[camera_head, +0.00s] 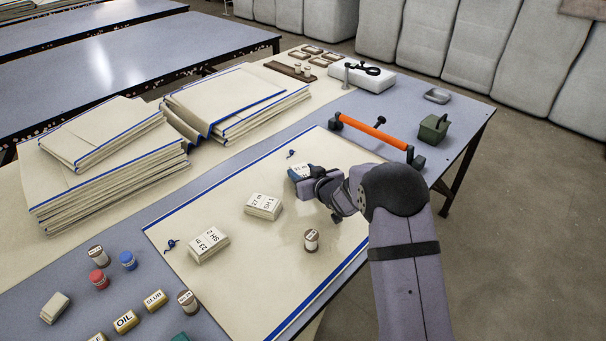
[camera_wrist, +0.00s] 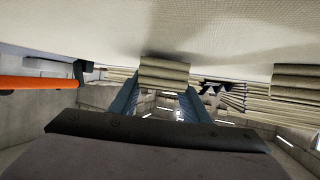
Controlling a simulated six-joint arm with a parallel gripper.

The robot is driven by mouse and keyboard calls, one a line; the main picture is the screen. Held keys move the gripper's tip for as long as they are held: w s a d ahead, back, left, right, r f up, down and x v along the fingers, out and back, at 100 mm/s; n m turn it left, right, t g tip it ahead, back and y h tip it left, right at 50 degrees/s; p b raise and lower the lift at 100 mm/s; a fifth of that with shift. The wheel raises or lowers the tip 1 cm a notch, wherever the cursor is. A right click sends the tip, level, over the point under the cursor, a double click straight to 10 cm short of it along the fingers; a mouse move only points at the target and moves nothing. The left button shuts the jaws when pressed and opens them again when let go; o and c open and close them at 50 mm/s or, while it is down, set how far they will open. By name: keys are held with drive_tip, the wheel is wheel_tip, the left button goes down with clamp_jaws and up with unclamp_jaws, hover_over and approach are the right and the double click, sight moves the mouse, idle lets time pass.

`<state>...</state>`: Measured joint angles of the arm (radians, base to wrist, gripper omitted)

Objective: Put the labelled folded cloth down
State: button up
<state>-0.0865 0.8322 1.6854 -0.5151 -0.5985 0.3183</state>
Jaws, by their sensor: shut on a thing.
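My gripper (camera_head: 301,176) is shut on a small folded cream cloth (camera_head: 299,168) with a dark printed label, above or on the large cream sheet (camera_head: 340,215). In the wrist view the held cloth (camera_wrist: 163,73) shows as stacked layers between my blue fingers. There the picture is upside down, and the cloth's edge meets the sheet, so it looks to be touching or very near it. My fingers hide part of the cloth in the head view. Two other labelled folded cloths, SH 1 (camera_head: 263,206) and SH 2 (camera_head: 208,245), lie on the sheet.
A small labelled jar (camera_head: 311,240) stands on the sheet near my arm. An orange-handled bar (camera_head: 375,132) and a green box (camera_head: 434,128) are beyond my gripper. Tall stacks of folded cloth (camera_head: 110,170) are at left. Several jars and tins, including OIL (camera_head: 126,321), stand at lower left.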

drive_tip(key=shift+f, duration=0.2)
drive_tip(key=shift+f, duration=0.15)
drive_tip(key=o, duration=1)
drive_tip(key=shift+o, duration=0.2)
drive_tip(key=shift+r, duration=0.2)
drive_tip(key=v, duration=1.2)
drive_tip(key=shift+f, duration=0.1)
